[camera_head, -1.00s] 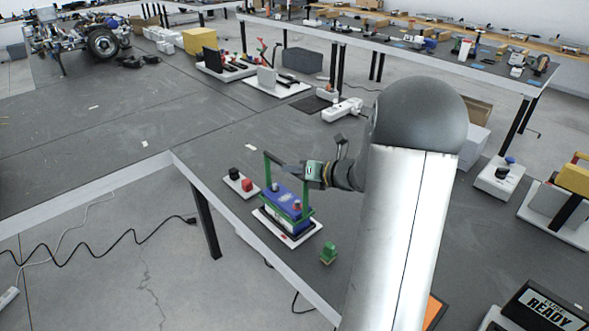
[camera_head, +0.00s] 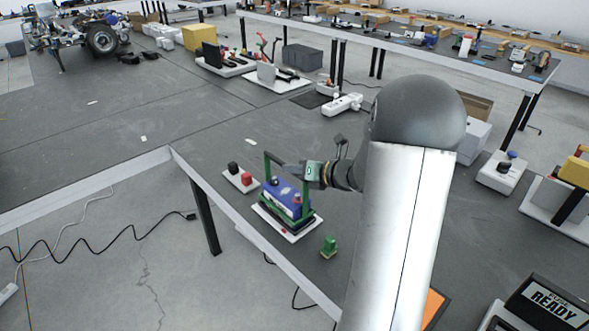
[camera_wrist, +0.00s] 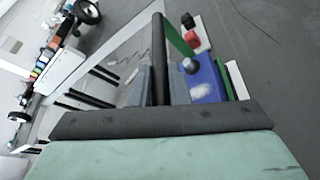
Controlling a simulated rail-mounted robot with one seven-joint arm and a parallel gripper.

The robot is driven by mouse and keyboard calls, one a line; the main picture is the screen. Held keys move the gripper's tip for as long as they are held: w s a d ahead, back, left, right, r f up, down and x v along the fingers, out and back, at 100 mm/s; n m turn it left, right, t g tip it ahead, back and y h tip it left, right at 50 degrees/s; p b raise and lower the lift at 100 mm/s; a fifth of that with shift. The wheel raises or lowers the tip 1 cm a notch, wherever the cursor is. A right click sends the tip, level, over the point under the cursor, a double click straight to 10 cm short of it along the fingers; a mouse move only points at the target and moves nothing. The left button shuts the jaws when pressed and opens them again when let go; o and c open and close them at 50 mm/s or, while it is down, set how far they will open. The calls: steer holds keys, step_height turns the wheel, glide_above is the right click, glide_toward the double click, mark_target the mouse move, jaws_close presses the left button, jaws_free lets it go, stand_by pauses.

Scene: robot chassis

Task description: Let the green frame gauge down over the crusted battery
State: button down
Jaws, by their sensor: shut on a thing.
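The green frame gauge (camera_head: 306,201) has upright green posts joined at the top by a dark handle bar. My gripper (camera_wrist: 160,86) is shut on that black bar, which runs up the middle of the wrist view.
A white plate with a black and a red block (camera_head: 246,179) sits just left of the battery. A small green piece (camera_head: 328,246) stands to its right, near the table edge. A white power strip (camera_head: 342,104) lies behind.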

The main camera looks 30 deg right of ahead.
steer(key=shift+f+b, duration=0.7)
steer(key=shift+f, duration=0.3)
steer(key=c, duration=1.3)
jaws_free()
steer(key=v, duration=1.7)
steer(key=shift+d, duration=0.15)
steer(key=shift+s, duration=0.15)
